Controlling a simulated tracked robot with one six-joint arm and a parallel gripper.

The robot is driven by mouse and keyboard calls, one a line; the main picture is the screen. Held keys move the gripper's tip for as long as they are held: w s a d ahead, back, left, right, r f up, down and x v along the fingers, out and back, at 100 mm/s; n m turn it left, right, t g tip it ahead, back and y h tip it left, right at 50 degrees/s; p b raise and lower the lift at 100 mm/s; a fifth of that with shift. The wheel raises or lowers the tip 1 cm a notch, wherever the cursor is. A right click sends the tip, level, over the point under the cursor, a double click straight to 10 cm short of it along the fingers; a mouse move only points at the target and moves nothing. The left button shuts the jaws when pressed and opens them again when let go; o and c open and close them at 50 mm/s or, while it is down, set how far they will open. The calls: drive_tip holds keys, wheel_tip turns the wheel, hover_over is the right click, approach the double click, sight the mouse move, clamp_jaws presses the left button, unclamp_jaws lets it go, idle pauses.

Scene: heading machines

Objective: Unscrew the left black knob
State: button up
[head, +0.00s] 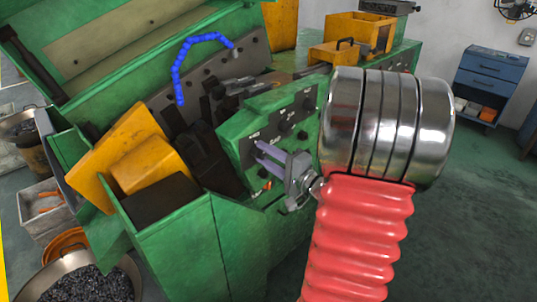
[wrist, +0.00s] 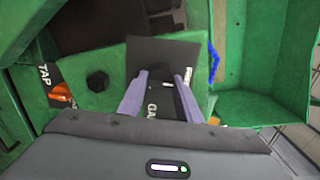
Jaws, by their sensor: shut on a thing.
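The green control panel (head: 232,150) carries several black knobs, including one at its right (head: 308,103). In the head view my gripper (head: 261,155), with pale purple fingers, reaches the panel's lower left part from the right. Another black knob (wrist: 97,82) stands apart, left of the fingers.
An orange switch (wrist: 62,92) beside a TAP label sits near the fingers. A yellow guard (head: 122,150) and dark machine parts lie left of the panel. A blue segmented hose (head: 178,70) arches behind. A blue drawer cabinet (head: 490,82) stands at the right; the floor before it is clear.

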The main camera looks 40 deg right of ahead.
drive_tip(key=shift+a+f, duration=0.15)
drive_tip(key=shift+f, duration=0.2)
drive_tip(key=o, duration=0.7)
drive_tip(key=shift+c, duration=0.2)
drive_tip(key=o, duration=0.4)
drive_tip(key=shift+r, duration=0.15)
drive_tip(key=shift+r, duration=0.1)
drive_tip(key=s, duration=1.3)
drive_tip(key=shift+s+d, duration=0.25)
drive_tip(key=shift+s, duration=0.15)
